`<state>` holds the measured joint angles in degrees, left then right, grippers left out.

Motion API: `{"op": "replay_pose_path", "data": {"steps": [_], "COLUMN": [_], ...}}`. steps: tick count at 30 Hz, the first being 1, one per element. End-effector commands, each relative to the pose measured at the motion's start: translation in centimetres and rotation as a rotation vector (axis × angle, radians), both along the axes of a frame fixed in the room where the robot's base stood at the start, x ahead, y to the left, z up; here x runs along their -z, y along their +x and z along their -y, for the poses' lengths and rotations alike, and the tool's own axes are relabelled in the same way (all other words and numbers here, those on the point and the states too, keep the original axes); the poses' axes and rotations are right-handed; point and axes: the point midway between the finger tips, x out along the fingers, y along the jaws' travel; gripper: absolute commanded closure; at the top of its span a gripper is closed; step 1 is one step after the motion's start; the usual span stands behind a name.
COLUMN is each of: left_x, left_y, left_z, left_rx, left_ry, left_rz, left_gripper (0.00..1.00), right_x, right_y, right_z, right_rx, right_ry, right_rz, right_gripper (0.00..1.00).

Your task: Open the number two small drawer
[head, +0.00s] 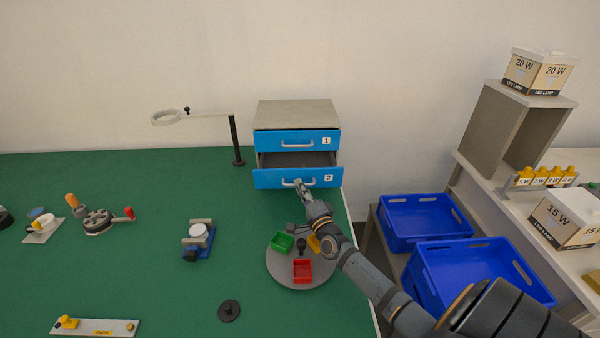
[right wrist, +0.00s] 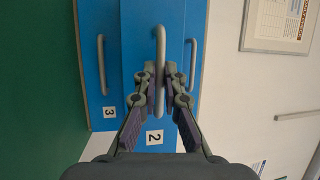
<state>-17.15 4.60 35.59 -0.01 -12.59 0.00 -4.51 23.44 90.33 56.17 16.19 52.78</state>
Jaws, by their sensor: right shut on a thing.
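The small drawer unit (head: 296,112) has a grey top and blue fronts and stands at the back edge of the green table. Drawer number two (head: 320,181) is pulled out, and its empty-looking grey inside shows behind the front. Drawer number one (head: 297,142) above it is closed. My right gripper (head: 299,184) is at drawer two's front. In the right wrist view its fingers are shut around the metal handle (right wrist: 160,50) of the drawer labelled 2 (right wrist: 154,137). My left gripper is not in view.
A drawer labelled 3 (right wrist: 105,100) is beside drawer two in the right wrist view. A round tray (head: 283,277) with small coloured bins lies below my right forearm. A magnifier stand (head: 236,140) is left of the unit. Blue crates (head: 425,215) stand at right.

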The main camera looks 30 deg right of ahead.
Motion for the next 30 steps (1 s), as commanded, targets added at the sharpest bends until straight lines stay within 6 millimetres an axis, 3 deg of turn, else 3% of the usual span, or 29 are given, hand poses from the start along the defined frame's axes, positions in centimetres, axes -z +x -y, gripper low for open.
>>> {"op": "replay_pose_path", "data": {"steps": [6, 12, 26, 27, 30], "left_x": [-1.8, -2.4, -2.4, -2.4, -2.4], "left_y": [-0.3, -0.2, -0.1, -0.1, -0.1], "left_z": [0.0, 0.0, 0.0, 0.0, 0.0], "left_rx": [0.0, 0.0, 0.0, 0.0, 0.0], "left_ry": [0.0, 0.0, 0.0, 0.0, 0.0], "left_rz": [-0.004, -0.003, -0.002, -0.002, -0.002], "left_gripper": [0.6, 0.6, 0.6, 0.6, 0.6], "right_x": [-0.3, -0.2, -0.1, -0.1, -0.1], "right_y": [-3.1, -4.8, -5.2, -5.2, -5.2], "right_z": [-1.9, -2.9, -3.2, -3.2, -3.2], "right_rx": [0.0, 0.0, 0.0, 0.0, 0.0], "right_ry": [-0.001, -0.001, -0.003, -0.003, -0.003], "right_rz": [0.001, 0.002, 0.004, 0.004, 0.004], "right_gripper": [1.0, 1.0, 1.0, 0.9, 0.77]}}
